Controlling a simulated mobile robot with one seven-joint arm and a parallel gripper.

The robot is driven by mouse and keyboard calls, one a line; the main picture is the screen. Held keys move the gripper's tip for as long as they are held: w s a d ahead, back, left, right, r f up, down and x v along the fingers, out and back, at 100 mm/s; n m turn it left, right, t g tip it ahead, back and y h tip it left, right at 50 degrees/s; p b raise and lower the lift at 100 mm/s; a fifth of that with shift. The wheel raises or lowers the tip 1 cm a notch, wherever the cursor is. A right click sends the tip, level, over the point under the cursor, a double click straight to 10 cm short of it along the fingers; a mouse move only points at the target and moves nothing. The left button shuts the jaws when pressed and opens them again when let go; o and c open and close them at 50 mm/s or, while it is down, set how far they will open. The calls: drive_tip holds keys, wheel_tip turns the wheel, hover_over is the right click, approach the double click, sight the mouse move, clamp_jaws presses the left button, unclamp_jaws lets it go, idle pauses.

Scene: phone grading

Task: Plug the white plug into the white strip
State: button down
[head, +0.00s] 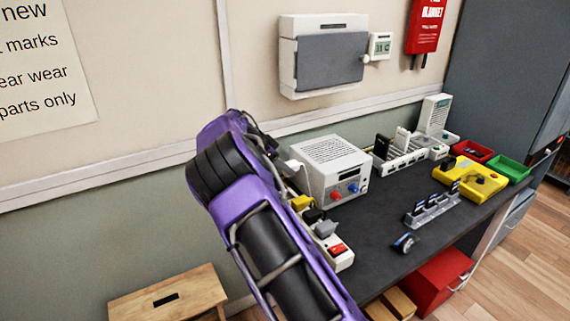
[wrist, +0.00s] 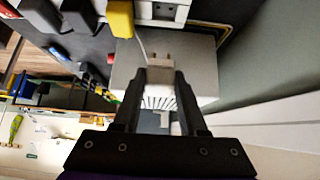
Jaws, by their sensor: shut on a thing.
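My gripper (wrist: 161,80) is shut on a white plug (wrist: 160,65) with its two metal prongs pointing up the wrist picture. A pale cord runs close by it. The white strip (wrist: 178,10) crosses the top of the wrist view, with an open socket face beside a yellow plug. The plug is apart from the strip. In the head view the strip (head: 341,256) lies along the bench's near edge, its red switch at the near end, partly hidden by my purple arm. The held plug (head: 292,165) shows just past the arm.
Yellow (head: 301,202), black and grey (head: 325,229) plugs occupy parts of the strip. A white box with red and blue knobs (head: 331,165) stands close behind. A charging rack (head: 398,155), yellow fixture (head: 470,178) and clear card holder (head: 432,207) lie right.

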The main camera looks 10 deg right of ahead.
drive_tip(key=shift+f+b, duration=0.95)
drive_tip(key=shift+f, duration=2.25)
drive_tip(key=shift+b, duration=0.35)
drive_tip(key=shift+s+f+b, duration=0.15)
drive_tip(key=shift+f+b, duration=1.35)
drive_tip(key=shift+f, duration=0.25)
